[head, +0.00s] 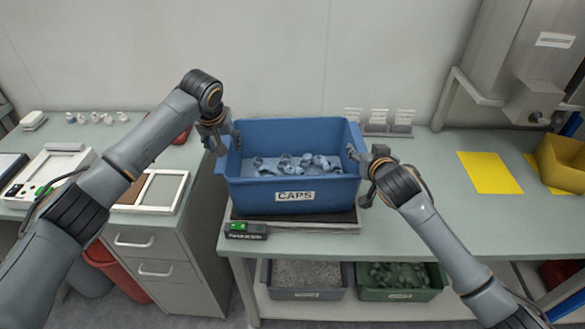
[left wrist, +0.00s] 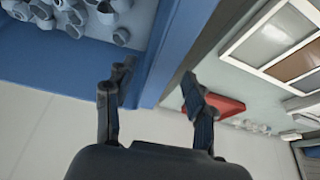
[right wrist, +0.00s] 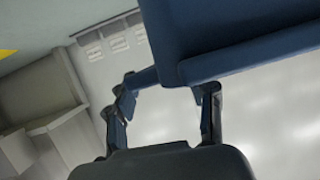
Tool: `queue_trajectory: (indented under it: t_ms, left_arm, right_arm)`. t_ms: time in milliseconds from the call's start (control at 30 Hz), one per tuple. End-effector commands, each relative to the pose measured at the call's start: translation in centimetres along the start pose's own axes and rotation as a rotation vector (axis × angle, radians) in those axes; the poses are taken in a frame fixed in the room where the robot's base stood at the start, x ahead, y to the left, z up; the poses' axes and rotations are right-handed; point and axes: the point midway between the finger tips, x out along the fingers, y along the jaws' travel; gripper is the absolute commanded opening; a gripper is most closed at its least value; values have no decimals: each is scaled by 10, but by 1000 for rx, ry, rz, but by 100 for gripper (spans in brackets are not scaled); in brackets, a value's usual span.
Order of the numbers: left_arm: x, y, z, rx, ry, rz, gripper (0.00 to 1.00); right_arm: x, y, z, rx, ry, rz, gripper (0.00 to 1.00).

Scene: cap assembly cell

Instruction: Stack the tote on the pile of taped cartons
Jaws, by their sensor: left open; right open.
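The tote (head: 255,198) is a blue open bin labelled CAPS, with grey-blue caps inside. It sits level on a low dark platform (head: 345,222) on the bench. My left gripper (head: 226,142) is open at the tote's left rim; in the left wrist view its fingers (left wrist: 155,95) spread either side of the line of the blue wall (left wrist: 165,55). My right gripper (head: 364,178) is open at the right rim; in the right wrist view a blue rim part (right wrist: 146,78) shows between its fingers (right wrist: 167,95). Contact is unclear. No taped cartons are visible.
A small display box (head: 245,230) sits before the platform. A yellow sheet (head: 490,172) and yellow bin (head: 563,162) are on the right. Grey (head: 308,294) and green (head: 400,295) bins stand on the lower shelf. The bench right of the tote has free room.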

Motion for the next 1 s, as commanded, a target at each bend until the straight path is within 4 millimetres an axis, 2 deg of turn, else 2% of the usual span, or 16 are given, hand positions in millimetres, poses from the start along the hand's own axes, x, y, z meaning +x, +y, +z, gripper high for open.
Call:
queue_trajectory:
  t_ms: [100, 233, 600, 867, 1000]
  left_arm:
    - [14, 0, 0, 0, -2, 0, 55]
    - [22, 0, 0, 0, 0, 0, 55]
    - [26, 0, 0, 1, 0, 0, 55]
    - [26, 0, 0, 1, 0, 0, 2]
    - [26, 0, 0, 1, 0, 0, 0]
  right_arm:
    - [14, 0, 0, 0, 0, 0, 53]
    - [23, 0, 0, 0, 0, 0, 53]
    - [26, 0, 0, 0, 0, 0, 53]
    - [26, 0, 0, 0, 0, 0, 0]
    - [26, 0, 0, 0, 0, 0, 0]
